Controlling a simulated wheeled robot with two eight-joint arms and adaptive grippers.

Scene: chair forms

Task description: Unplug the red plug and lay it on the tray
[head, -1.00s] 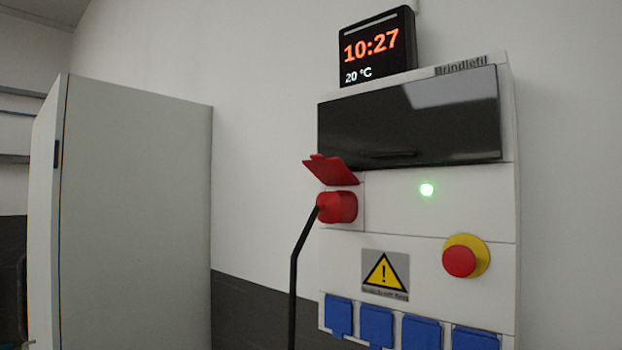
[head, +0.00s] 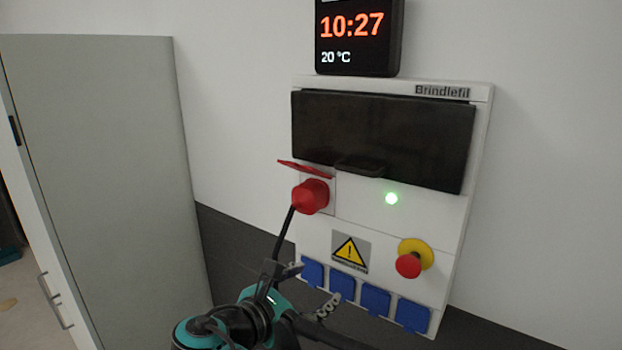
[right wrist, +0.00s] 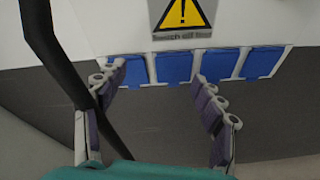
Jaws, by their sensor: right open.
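The red plug (head: 311,196) sits in the socket on the left side of the white wall box (head: 450,220). The socket's red flap (head: 305,169) is raised above it. A black cable (head: 284,232) hangs down from the plug; in the right wrist view the cable (right wrist: 52,45) runs down the left side and passes the left finger. My right gripper (head: 312,287) is open and empty, below the plug in front of the lower blue sockets. Its spread fingers also show in the right wrist view (right wrist: 156,85). My left gripper and the tray are not in view.
A clock (head: 352,38) stands above. A grey cabinet (head: 110,170) stands at the left.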

